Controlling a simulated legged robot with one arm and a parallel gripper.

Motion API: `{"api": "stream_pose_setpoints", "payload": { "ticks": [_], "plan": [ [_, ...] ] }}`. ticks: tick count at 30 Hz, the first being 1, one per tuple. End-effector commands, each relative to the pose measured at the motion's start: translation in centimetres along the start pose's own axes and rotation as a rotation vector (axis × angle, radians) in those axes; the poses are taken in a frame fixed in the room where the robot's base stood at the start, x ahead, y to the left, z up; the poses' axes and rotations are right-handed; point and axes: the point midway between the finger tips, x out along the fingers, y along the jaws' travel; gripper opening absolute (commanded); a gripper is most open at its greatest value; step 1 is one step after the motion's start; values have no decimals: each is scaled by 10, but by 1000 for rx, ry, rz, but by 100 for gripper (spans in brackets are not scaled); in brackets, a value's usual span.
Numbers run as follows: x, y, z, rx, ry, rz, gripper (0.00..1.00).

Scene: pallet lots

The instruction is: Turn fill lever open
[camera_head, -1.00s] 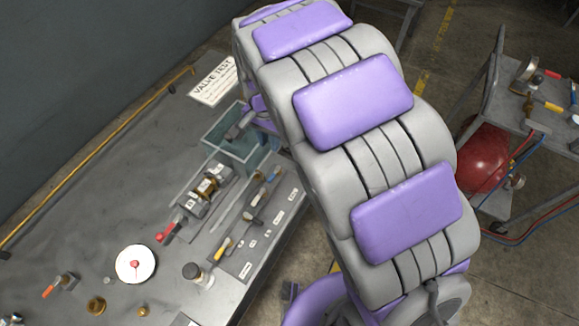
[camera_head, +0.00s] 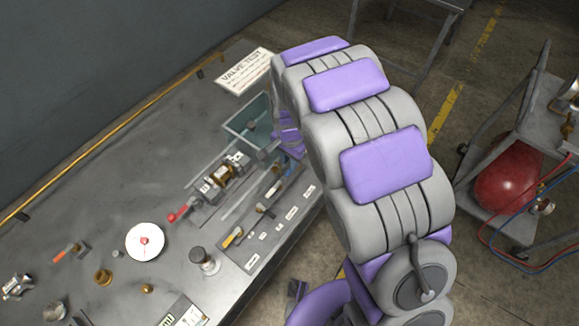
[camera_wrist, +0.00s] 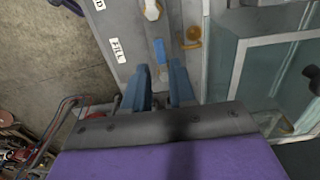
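In the wrist view, a white FILL label (camera_wrist: 117,50) is on a grey panel (camera_wrist: 126,22). Beside it is a short blue lever (camera_wrist: 160,50), apparently the fill lever. My gripper (camera_wrist: 158,82) is open, with its two blue-grey fingers apart. The lever's near end lies just ahead of the gap between the fingertips; I cannot tell whether they touch it. In the head view, my gripper is at the bench's right edge near the glass tank, partly hidden by my arm, and I cannot make out the blue lever there.
A glass-walled tank (camera_wrist: 234,62) is close on the right in the wrist view. A yellow-orange fitting (camera_wrist: 190,34) is near the lever. In the head view, a valve assembly (camera_head: 222,178) lies on the bench (camera_head: 120,160). A cart with a red tank (camera_head: 508,186) stands right.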

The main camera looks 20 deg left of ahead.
Motion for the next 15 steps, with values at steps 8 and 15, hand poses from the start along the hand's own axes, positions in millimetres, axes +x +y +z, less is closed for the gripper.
{"api": "stream_pose_setpoints", "payload": {
  "ticks": [8,15],
  "plan": [
    [35,-2,2,0,0,4,25],
    [40,-1,1,0,0,3,25]
  ]
}}
